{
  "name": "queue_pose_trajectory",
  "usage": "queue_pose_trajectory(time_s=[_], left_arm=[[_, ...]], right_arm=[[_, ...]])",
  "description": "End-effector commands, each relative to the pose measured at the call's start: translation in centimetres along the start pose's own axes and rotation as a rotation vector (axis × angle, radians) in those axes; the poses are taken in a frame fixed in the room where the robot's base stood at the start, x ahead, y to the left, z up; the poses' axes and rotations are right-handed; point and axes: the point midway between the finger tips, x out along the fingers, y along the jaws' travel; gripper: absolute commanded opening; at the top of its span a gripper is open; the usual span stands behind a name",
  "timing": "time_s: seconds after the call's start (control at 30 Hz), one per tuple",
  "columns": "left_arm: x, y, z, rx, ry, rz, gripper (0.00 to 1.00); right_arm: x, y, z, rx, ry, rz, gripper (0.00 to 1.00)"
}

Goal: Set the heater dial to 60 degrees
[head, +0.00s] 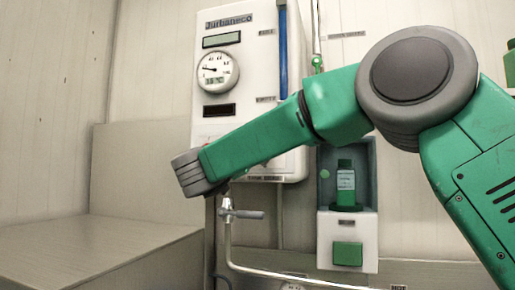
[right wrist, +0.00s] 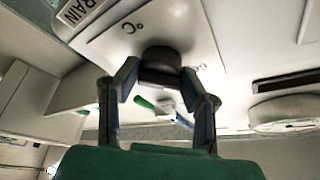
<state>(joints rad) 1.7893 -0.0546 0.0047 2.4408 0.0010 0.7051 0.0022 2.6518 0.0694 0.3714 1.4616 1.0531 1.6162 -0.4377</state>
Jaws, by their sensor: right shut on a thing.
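The heater (head: 262,60) is a white wall box in the head view, with a round gauge (head: 217,71) and small displays. My right gripper (right wrist: 161,80) is shut on the dial, one finger on each side. In the head view my green right arm hides the dial and the gripper. My left gripper is in neither view.
Below the heater is a pipe with a metal valve (head: 240,214). To the right, a wall dispenser (head: 347,225) holds a green bottle (head: 346,185). A beige ledge (head: 90,250) fills the lower left.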

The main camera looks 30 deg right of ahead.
Motion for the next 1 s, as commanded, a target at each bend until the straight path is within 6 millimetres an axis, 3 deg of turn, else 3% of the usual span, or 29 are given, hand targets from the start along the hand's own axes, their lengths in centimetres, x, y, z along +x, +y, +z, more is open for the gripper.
queue_pose_trajectory(time_s=[0.1,0.13,0.2,0.63,1.0], left_arm=[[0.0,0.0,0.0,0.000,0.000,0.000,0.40],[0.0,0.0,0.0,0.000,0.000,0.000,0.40],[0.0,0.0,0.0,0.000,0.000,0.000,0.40],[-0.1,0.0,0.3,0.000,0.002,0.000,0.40],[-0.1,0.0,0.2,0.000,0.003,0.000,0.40]], right_arm=[[0.2,-0.3,-0.4,0.007,0.006,-0.005,0.06],[0.2,-0.3,-0.4,0.007,0.006,-0.005,0.39],[0.2,-0.3,-0.4,0.007,0.006,-0.005,0.56],[-1.4,-0.3,-0.4,0.004,0.004,-0.006,0.56],[-8.7,-0.2,0.1,0.001,0.002,-0.005,0.56]])
